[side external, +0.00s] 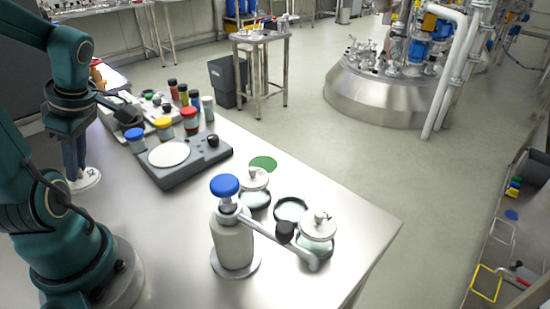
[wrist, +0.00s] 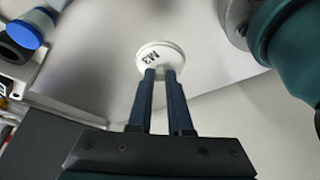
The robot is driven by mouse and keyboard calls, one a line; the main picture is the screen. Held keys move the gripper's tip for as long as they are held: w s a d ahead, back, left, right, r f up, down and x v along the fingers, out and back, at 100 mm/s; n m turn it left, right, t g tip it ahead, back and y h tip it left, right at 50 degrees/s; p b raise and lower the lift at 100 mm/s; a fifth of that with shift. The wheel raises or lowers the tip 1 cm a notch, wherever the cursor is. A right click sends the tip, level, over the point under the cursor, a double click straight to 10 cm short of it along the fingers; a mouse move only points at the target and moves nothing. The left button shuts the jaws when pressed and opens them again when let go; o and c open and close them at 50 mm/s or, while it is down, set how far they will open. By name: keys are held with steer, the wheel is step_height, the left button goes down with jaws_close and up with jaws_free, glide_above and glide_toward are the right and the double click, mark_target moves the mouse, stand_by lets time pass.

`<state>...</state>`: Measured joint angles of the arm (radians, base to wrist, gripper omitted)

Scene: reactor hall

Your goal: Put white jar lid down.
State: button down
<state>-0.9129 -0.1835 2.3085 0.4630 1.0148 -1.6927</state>
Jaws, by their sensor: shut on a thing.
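My gripper (side external: 78,168) is at the left of the bench, its fingers pointing down and shut on a white jar lid (side external: 86,181). In the wrist view the fingertips (wrist: 162,74) grip the lid (wrist: 161,56), a round white disc with dark lettering that seems to read M3. The lid is low over the bare bench top; I cannot tell whether it touches. An open glass jar (side external: 291,211) stands at the front right, far from my gripper. Two jars beside it wear white knobbed lids (side external: 255,179) (side external: 318,223).
The steel bench (side external: 150,235) is bare around the lid. A grey hotplate with a white round plate (side external: 169,154) stands right of my gripper, with several coloured-cap jars behind. A blue-topped dispenser (side external: 233,240) with a long arm is near the jars. A green disc (side external: 263,163) lies behind them.

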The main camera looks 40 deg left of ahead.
steer(key=shift+s+a+r, duration=0.2)
steer(key=shift+s+r, duration=0.2)
steer(key=shift+s, duration=0.2)
steer(key=shift+s+a+r, duration=0.2)
steer(key=shift+s+r, duration=0.2)
steer(key=shift+s, duration=0.2)
steer(key=shift+w+a+r+m, duration=0.1)
steer(key=shift+m, duration=0.6)
steer(key=w+a+r+m+t, duration=0.2)
steer(key=w+m+t, duration=0.5)
steer(key=w+m, duration=1.35)
steer(key=shift+m+h, duration=0.35)
steer(key=shift+h, duration=0.45)
steer(key=w+d+f, duration=0.2)
steer(key=w+d, duration=0.2)
steer(key=w, duration=0.1)
steer(key=w+d+f, duration=0.3)
steer(key=w+d, duration=0.2)
steer(key=w+d+f, duration=0.3)
steer(key=w+d, duration=0.2)
steer(key=shift+d+f, duration=0.1)
steer(key=shift+f, duration=0.15)
steer(key=shift+w+d+f, duration=0.1)
steer(key=shift+w+d, duration=0.1)
steer(key=shift+f, duration=2)
